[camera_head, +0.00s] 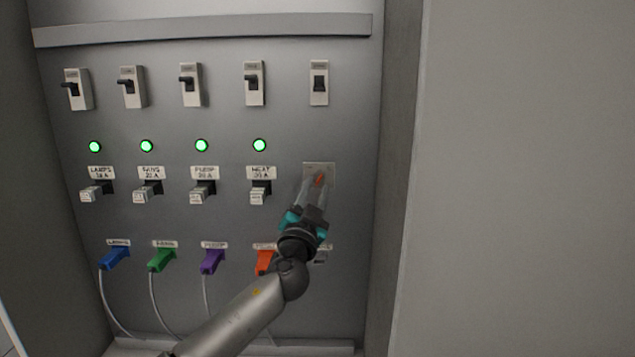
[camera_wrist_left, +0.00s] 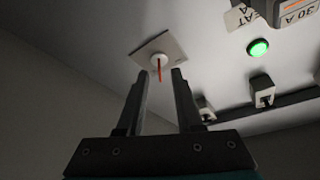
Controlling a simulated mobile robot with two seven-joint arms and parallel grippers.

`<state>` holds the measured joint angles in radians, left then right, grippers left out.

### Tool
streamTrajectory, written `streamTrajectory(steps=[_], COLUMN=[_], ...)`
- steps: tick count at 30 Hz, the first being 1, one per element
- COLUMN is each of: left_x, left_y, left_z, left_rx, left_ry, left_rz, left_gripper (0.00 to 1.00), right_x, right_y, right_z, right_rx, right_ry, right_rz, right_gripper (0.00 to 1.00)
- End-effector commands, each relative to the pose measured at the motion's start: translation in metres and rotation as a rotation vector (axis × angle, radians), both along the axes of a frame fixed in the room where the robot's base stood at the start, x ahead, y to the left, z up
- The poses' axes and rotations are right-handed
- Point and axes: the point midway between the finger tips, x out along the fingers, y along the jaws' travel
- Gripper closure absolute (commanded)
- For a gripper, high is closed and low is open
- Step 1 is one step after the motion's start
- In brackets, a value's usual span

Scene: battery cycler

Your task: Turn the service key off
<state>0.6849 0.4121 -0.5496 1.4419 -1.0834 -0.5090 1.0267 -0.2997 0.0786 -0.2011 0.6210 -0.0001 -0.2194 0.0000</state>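My right gripper is not in view.
To the left are green lamps (camera_head: 260,145), labelled fuse-like blocks (camera_head: 258,192) and coloured plugs (camera_head: 211,262) with cables. Lever switches (camera_head: 254,83) line the top. A cabinet side wall (camera_head: 395,180) stands close on the right. An orange plug (camera_head: 264,262) is beside my left wrist.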

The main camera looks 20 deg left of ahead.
Motion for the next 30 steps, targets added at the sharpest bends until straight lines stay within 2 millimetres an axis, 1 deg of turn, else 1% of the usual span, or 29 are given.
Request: streamTrajectory(steps=[1, 6, 11, 19, 28, 30], left_x=[0.005, 0.017, 0.021, 0.021, 0.021, 0.021], left_y=[0.0, 0.001, 0.001, 0.001, 0.001, 0.001], left_z=[0.002, 0.006, 0.007, 0.007, 0.007, 0.007], left_rx=[0.002, 0.0, 0.0, 0.0, 0.0, 0.0], left_ry=[0.0, 0.0, 0.0, 0.001, 0.0, 0.0], left_rz=[0.001, 0.0, 0.0, -0.001, 0.0, 0.0], left_gripper=[0.65, 0.65, 0.65, 0.65, 0.99, 1.0], right_x=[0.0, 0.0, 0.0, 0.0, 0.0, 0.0], right_y=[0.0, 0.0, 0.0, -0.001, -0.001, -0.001], right_z=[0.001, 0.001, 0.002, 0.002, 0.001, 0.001], right_rx=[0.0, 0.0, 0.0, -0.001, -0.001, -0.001], right_ry=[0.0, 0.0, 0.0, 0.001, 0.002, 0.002], right_rz=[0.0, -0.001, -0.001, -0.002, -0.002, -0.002], right_gripper=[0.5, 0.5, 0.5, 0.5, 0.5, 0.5])
